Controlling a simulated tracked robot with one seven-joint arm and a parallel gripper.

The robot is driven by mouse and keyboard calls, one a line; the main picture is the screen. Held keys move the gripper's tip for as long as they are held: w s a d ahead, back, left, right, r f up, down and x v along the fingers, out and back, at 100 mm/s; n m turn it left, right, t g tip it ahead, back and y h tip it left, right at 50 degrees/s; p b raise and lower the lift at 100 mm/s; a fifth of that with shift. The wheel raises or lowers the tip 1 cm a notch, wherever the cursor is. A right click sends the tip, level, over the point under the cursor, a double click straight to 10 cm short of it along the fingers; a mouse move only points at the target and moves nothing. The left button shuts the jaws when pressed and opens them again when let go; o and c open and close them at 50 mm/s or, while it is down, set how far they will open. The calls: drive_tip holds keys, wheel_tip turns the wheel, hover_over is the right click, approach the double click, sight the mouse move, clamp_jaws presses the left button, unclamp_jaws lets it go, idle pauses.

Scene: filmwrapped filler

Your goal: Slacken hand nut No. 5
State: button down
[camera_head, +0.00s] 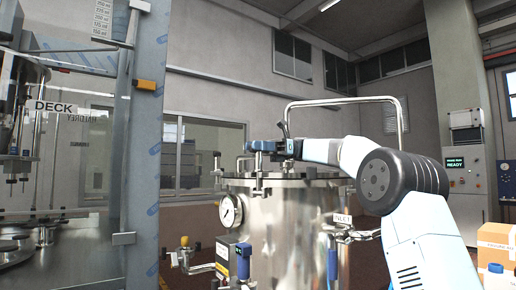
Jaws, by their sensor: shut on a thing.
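A steel pressure vessel (290,225) stands in the middle, with a flanged lid (318,181) on top. The jaws and the nut are small and dark here, and no number is readable on the nut. Two blue-handled bolts, one at left (243,262) and one at right (331,264), hang down the vessel's side.
A tall bent handrail (345,99) rises behind the lid. A pressure gauge (230,211) and a valve with pipework (186,254) are on the vessel's left; an inlet label (342,218) is on its right. A glazed machine marked DECK (100,150) fills the left. Cartons (497,245) stand at right.

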drive_tip(key=shift+w, duration=0.1)
drive_tip(key=c, duration=1)
unclamp_jaws()
drive_tip(key=shift+r, duration=0.1)
drive_tip(key=shift+r, duration=0.25)
drive_tip(key=r, duration=0.3)
drive_tip(key=shift+s+d, duration=0.15)
drive_tip(key=shift+s, duration=0.05)
drive_tip(key=shift+s+d+r, duration=0.6)
drive_tip(key=shift+s+r, duration=0.9)
drive_tip(key=shift+s, duration=0.65)
drive_tip(key=shift+s+d+r, duration=0.65)
drive_tip(key=shift+s+r, duration=0.9)
drive_tip(key=shift+s, duration=0.6)
drive_tip(key=shift+s+d+r, duration=0.6)
drive_tip(key=shift+s+r, duration=0.9)
drive_tip(key=shift+s, duration=0.65)
